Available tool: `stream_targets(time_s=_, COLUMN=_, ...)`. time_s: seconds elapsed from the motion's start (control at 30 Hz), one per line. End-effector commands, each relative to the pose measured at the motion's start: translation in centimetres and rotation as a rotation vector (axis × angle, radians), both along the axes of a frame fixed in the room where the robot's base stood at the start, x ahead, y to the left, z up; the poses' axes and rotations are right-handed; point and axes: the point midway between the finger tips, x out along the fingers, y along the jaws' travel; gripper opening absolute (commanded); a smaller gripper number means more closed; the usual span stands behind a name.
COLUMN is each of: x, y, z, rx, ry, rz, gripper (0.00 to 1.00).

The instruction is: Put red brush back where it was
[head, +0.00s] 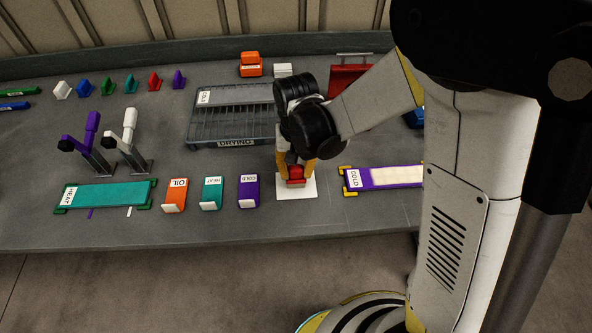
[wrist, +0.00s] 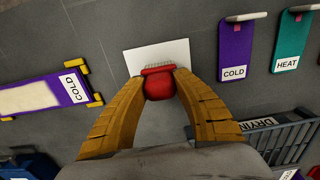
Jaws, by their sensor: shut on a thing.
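The red brush (head: 296,174) is between the yellow fingers of my gripper (head: 296,168), over a white square pad (head: 309,187) on the bench. In the wrist view the red brush (wrist: 159,85) has a rounded red body and a bristled edge, and the fingertips of my gripper (wrist: 159,78) press on its sides. The white pad (wrist: 150,57) lies under and beyond it. I cannot tell whether the brush touches the pad. My arm hides part of the bench behind the brush.
A purple COLD block (head: 249,190) stands left of the pad, with teal HEAT (head: 212,192) and orange OIL (head: 175,195) blocks beyond. A purple COLD strip (head: 385,177) lies to the right. The DRYING rack (head: 228,118) is behind. Bare bench lies in front.

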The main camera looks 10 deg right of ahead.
Motion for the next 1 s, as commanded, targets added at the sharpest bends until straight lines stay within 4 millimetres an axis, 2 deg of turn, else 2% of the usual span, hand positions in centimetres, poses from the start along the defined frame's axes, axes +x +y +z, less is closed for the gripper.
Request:
stream_targets(time_s=0.03, x=0.0, y=0.0, z=-0.3, rx=0.000, ry=0.000, rz=0.000, gripper=0.00)
stream_targets(time_s=0.07, x=0.0, y=0.0, z=-0.3, rx=0.000, ry=0.000, rz=0.000, gripper=0.37)
stream_targets(time_s=0.1, x=0.0, y=0.0, z=-0.2, rx=0.000, ry=0.000, rz=0.000, gripper=0.49)
stream_targets(time_s=0.13, x=0.0, y=0.0, z=-0.2, rx=0.000, ry=0.000, rz=0.000, gripper=0.52)
stream_targets(time_s=0.4, x=0.0, y=0.0, z=-0.2, rx=0.000, ry=0.000, rz=0.000, gripper=0.52)
stream_targets(time_s=0.53, x=0.0, y=0.0, z=0.7, rx=0.000, ry=0.000, rz=0.000, gripper=0.52)
stream_targets(time_s=0.67, x=0.0, y=0.0, z=3.2, rx=0.000, ry=0.000, rz=0.000, gripper=0.52)
stream_targets(time_s=0.9, x=0.0, y=0.0, z=8.7, rx=0.000, ry=0.000, rz=0.000, gripper=0.52)
stream_targets(time_s=1.0, x=0.0, y=0.0, z=10.4, rx=0.000, ry=0.000, rz=0.000, gripper=0.52)
